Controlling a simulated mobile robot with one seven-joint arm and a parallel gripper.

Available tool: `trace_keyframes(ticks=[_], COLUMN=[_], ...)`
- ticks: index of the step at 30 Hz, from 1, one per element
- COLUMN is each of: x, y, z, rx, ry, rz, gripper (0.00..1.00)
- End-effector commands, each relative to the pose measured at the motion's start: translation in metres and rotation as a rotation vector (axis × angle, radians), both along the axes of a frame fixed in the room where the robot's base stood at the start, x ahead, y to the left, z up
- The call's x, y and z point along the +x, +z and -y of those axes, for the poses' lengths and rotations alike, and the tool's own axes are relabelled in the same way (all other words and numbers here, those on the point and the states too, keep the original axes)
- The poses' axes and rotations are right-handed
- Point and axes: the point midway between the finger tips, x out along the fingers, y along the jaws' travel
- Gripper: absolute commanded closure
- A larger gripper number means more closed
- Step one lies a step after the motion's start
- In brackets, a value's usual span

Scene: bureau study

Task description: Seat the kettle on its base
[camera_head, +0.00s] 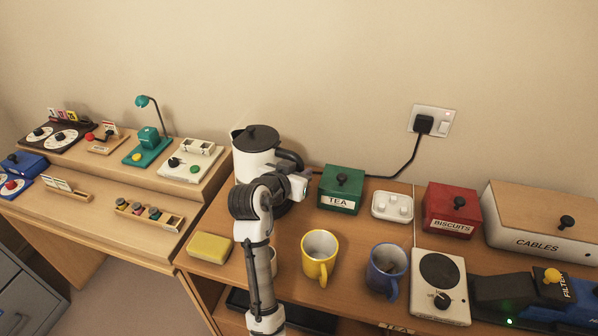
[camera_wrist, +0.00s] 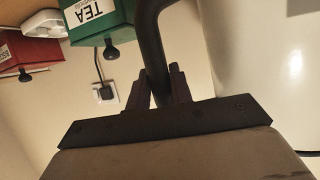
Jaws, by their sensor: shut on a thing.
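The kettle (camera_head: 252,158) is white with a black lid and a black handle, and it stands upright at the left back of the right-hand desk. In the wrist view its white body (camera_wrist: 245,60) fills the right side. My gripper (camera_wrist: 158,88) is shut on the dark kettle handle (camera_wrist: 152,40), with one finger on each side. In the head view my gripper (camera_head: 297,180) is at the kettle's right side. My arm covers the kettle's lower part. The base is not clearly visible there, and I cannot tell whether the kettle rests on it.
A green TEA box (camera_head: 341,190) stands close to the right of my gripper. A black cord (camera_head: 405,165) runs from the wall socket (camera_head: 433,121) towards the kettle. A yellow mug (camera_head: 320,258), a blue mug (camera_head: 386,270) and a yellow sponge (camera_head: 209,247) stand in front.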

Motion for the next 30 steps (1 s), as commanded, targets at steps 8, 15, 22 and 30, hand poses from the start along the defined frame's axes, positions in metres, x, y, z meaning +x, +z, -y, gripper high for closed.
trace_keyframes(ticks=[8, 15, 22, 30], x=[0.000, 0.000, 0.000, 0.000], y=[0.004, 0.001, -0.003, -0.007], z=[0.000, 0.000, 0.000, 0.000], rx=[0.003, 0.002, 0.002, 0.002], ry=[0.000, -0.001, 0.000, 0.000], rz=[0.011, 0.011, 0.010, 0.010], gripper=[1.00, 1.00, 1.00, 1.00])
